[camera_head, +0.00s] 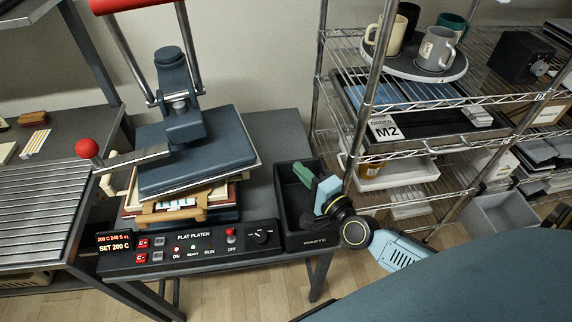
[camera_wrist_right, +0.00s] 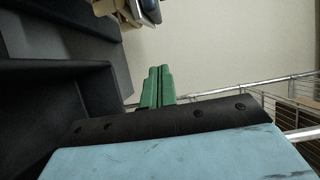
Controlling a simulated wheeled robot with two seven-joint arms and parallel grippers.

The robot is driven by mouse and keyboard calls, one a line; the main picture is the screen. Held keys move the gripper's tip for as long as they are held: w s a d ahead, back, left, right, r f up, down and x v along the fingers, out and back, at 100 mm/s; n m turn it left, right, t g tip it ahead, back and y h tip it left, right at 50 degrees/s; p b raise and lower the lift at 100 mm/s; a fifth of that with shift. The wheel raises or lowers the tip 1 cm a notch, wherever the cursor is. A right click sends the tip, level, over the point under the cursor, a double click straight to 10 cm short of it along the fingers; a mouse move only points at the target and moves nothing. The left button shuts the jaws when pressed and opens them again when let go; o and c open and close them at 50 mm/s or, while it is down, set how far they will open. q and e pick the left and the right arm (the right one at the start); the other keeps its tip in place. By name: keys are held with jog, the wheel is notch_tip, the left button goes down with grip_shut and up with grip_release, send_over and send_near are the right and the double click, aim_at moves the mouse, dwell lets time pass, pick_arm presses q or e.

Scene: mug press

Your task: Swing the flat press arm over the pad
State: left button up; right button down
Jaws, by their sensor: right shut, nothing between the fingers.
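The flat press arm carries a dark blue-grey upper platen (camera_head: 205,150), with a metal bar ending in a red ball knob (camera_head: 87,148) at its left. The platen sits above the lower stack and looks slightly turned against it. A tan frame (camera_head: 160,217) and pale layers show under its front edge; the pad itself is mostly hidden. My right gripper (camera_head: 301,172) has green fingers shut and empty, over the black bin right of the press. The shut fingers also show in the right wrist view (camera_wrist_right: 157,84). My left gripper is not in view.
The control panel (camera_head: 200,247) reads "FLAT PLATEN". The black bin (camera_head: 284,197) adjoins it. A wire rack (camera_head: 440,148) with mugs stands close right of my right arm. A slatted grey table (camera_head: 40,215) stands at the left. A red lever bar (camera_head: 125,4) rises above the press.

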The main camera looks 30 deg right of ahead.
pick_arm(q)
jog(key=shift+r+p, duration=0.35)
jog(key=shift+p, duration=0.05)
pick_arm(e)
jog(key=w+a, duration=0.5)
jog(key=w, duration=0.4)
jog(key=shift+a, duration=0.25)
